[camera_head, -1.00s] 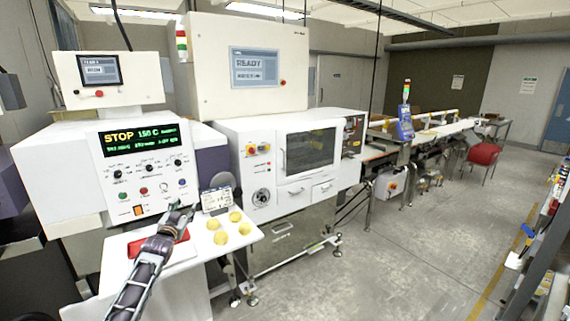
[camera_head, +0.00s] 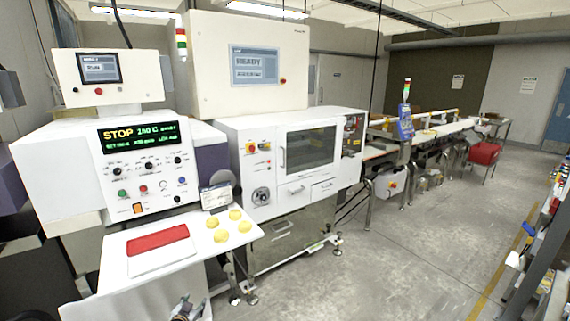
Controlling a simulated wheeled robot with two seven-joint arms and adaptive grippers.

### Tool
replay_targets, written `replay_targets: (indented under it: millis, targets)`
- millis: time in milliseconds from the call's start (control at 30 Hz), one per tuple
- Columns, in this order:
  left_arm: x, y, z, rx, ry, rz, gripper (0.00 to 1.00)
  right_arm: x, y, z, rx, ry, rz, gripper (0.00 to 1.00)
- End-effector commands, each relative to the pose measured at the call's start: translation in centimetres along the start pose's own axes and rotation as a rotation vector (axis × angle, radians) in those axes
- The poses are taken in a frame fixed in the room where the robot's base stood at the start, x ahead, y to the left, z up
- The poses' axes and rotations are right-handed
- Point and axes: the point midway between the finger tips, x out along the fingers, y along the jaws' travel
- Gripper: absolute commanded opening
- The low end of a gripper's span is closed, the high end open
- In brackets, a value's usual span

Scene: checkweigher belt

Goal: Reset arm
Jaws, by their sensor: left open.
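My left gripper (camera_head: 187,303) shows at the bottom edge of the head view, in front of and below the white shelf. Its fingers are open and hold nothing that I can see. Most of the left arm is out of the picture. The white shelf (camera_head: 225,252) carries a red pad (camera_head: 158,239) on a white tray and several round yellow pieces (camera_head: 221,236).
Behind the shelf stands a white control cabinet (camera_head: 60,160) whose green and yellow display (camera_head: 140,137) reads STOP. A white machine with a window (camera_head: 310,148) is to its right, then a conveyor line (camera_head: 440,130). The grey floor (camera_head: 400,260) is clear at centre right.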

Motion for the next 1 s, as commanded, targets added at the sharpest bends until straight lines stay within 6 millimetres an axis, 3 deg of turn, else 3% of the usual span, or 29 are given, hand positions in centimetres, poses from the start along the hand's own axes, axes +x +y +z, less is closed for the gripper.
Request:
replay_targets:
  millis: [33, 467, 767, 1000]
  targets:
    - [-0.2, 0.9, 2.3, -0.002, -0.029, 0.010, 0.51, 0.1, 0.0, 0.0, 0.000, 0.000, 0.000, 0.40]
    - [-3.9, 7.5, 19.2, -0.013, -0.252, 0.080, 0.51, 0.7, 0.0, 0.1, 0.000, 0.000, 0.000, 0.40]
    - [-8.8, 12.1, 30.6, -0.019, -0.409, 0.130, 0.51, 1.1, 0.0, 0.1, 0.000, 0.000, 0.000, 0.40]
    - [-14.0, 15.5, 39.1, -0.022, -0.534, 0.169, 0.51, 1.5, 0.0, 0.1, 0.000, 0.000, 0.000, 0.40]
